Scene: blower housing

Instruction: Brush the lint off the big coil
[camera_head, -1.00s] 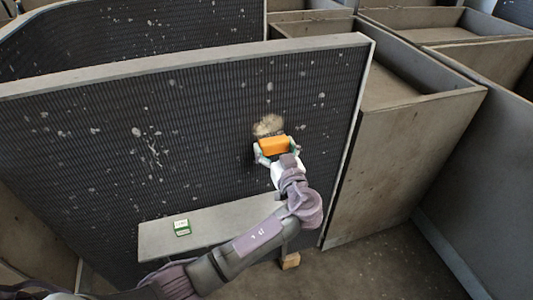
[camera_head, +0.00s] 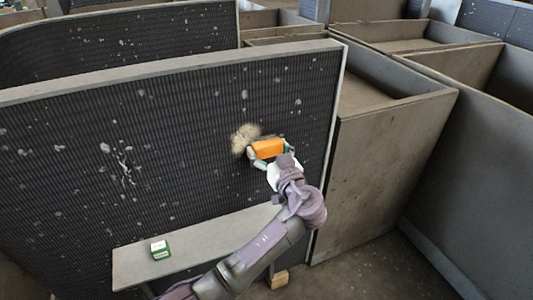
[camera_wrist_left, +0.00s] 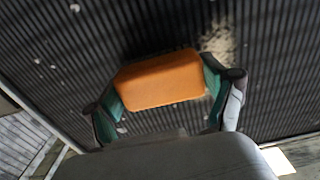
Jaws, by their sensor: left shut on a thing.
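The big coil (camera_head: 190,120) is a dark finned panel in a pale frame, specked with white lint bits. A tan lint patch (camera_head: 244,137) sits right of its middle; it also shows in the left wrist view (camera_wrist_left: 220,44). My left gripper (camera_head: 262,155) is shut on an orange block-shaped brush (camera_head: 268,148), also large in the left wrist view (camera_wrist_left: 160,80). The brush is at the coil face, just right of and below the patch in the head view. Its bristle side is mostly hidden, so contact is unclear. My right gripper is not in view.
A narrow grey shelf (camera_head: 205,248) stands in front of the coil's lower part, with a small green and white box (camera_head: 160,249) on it. A wooden block (camera_head: 279,280) lies on the floor. Grey bins (camera_head: 380,170) stand to the right. A second dark panel (camera_head: 130,45) is behind.

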